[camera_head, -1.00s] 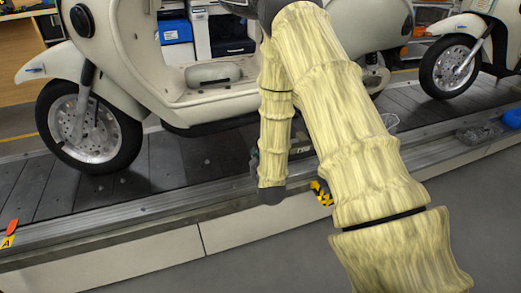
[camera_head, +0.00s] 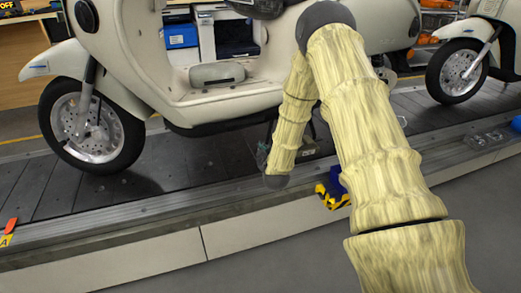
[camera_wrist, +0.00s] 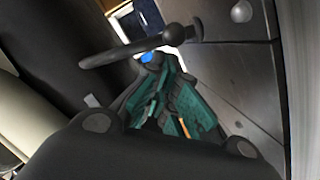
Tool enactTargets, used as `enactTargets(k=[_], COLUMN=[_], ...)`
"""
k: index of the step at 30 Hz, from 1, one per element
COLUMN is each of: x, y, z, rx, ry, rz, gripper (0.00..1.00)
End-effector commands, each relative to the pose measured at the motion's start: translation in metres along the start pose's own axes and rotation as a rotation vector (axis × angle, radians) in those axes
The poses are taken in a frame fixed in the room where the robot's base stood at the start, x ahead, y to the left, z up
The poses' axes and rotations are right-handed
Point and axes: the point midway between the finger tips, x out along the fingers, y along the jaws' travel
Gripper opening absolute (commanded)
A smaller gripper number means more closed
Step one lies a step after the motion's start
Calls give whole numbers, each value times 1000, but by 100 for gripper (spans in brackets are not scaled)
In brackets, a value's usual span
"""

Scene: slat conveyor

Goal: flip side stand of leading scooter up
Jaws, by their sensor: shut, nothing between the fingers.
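The leading scooter, cream-coloured (camera_head: 130,75), stands upright on the slat conveyor at the left of the head view. In the wrist view a dark bar with a rounded end (camera_wrist: 125,47), which looks like its side stand, crosses just beyond my fingertips. My gripper (camera_wrist: 168,62) is shut and empty, its dark fingers with teal pads close together. It is low beside the scooter's underside. I cannot tell whether the fingertips touch the bar. In the head view my arm hides much of the scooter's rear underside, and the stand cannot be made out clearly.
The slat conveyor (camera_head: 185,160) has a raised metal edge along its near side. A second scooter (camera_head: 481,45) stands at the right. A yellow-and-black object with blue (camera_head: 333,196) sits at the conveyor's near edge beside my arm. The grey floor in front is clear.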

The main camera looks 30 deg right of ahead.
Motion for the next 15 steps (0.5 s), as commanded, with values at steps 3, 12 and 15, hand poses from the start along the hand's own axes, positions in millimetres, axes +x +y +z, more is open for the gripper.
enactTargets(k=[3, 12, 15], x=[1, 1, 1], y=[0, 1, 1], z=[5, 7, 7], rx=[1, 0, 0], ry=[0, 0, 0], rz=[1, 1, 1], gripper=[0, 0, 0])
